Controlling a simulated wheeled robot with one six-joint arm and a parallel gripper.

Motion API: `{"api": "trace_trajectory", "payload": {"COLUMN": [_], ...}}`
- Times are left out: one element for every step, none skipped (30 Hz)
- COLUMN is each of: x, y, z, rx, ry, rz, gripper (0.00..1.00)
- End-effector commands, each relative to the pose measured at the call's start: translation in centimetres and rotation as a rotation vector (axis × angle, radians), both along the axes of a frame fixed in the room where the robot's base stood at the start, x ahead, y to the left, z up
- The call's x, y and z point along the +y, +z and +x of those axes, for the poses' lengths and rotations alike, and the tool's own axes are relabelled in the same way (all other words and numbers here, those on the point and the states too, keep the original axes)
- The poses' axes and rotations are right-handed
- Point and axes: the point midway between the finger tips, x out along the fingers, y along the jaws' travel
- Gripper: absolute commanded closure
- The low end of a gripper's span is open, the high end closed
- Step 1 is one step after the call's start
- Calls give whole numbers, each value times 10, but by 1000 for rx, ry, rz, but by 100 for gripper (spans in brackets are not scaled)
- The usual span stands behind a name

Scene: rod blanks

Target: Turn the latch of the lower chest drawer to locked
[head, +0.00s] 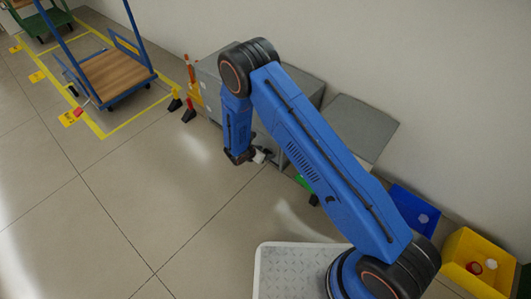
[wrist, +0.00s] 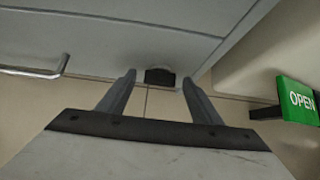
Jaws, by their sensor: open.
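A grey chest (head: 207,76) stands against the wall, largely hidden behind my blue arm. My gripper (head: 262,156) is low at its front. In the wrist view my gripper (wrist: 158,78) is open, with two grey fingers apart. A small dark block (wrist: 160,77) shows between the fingertips at the edge of a pale grey panel (wrist: 110,40); I cannot tell whether it is the latch or whether the fingers touch it. A bar handle (wrist: 35,71) is on the left. A green OPEN sign (wrist: 297,99) is at the right, beside a dark bar.
A grey panel (head: 362,122) lies right of the chest, then a blue bin (head: 412,208) and a yellow bin (head: 468,252) holding small items. A wooden-decked cart (head: 115,72) stands left within yellow floor lines. The floor left of my gripper is clear.

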Motion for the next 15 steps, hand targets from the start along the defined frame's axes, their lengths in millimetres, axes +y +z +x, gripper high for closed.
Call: {"api": "trace_trajectory", "payload": {"x": [3,5,8,10,13,17,19,22,26,28,31,34,37,40,43], "y": [5,7,12,15,20,25,29,34,40,44,48,54,58,62,68], "z": [-3,-5,-9,-12,-15,-19,-22,-26,-30,-34,-37,-41,-44,-48,-52], "rx": [-1,0,0,-1,-1,-2,-2,-1,-1,-1,-2,-2,-2,-2,-2], "ry": [1,2,2,1,2,3,3,2,4,4,2,2,2,2,4], "rz": [1,1,1,1,2,2,2,2,2,2,1,1,1,1,1], "gripper": [41,41,41,41,41,41,41,41,41,41,41,41,41,41,41]}}
